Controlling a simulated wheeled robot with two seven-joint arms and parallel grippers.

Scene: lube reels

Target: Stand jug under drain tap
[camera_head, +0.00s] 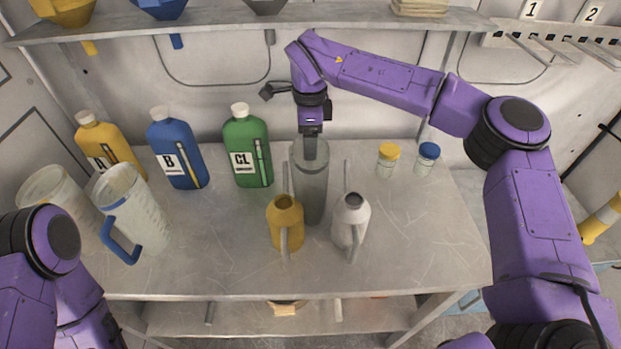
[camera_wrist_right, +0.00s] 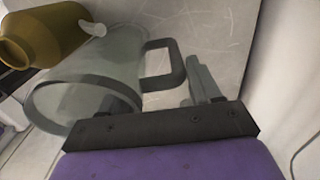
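A grey translucent jug (camera_head: 314,192) stands upright at the middle of the bench. In the right wrist view the jug (camera_wrist_right: 78,88) shows its wide mouth and dark handle (camera_wrist_right: 178,70). My right gripper (camera_head: 311,155) points down at the jug's top. In the wrist view its fingers (camera_wrist_right: 165,98) are apart, one near the jug's rim and one beyond the handle; contact cannot be told. My left gripper is out of view.
Yellow (camera_head: 103,144), blue (camera_head: 178,160) and green (camera_head: 248,155) bottles stand at the back left. A blue-handled jug (camera_head: 140,205) and another jug (camera_head: 50,190) stand left. Yellow (camera_head: 286,226) and white (camera_head: 350,222) cans stand in front. The bench's right side is mostly clear.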

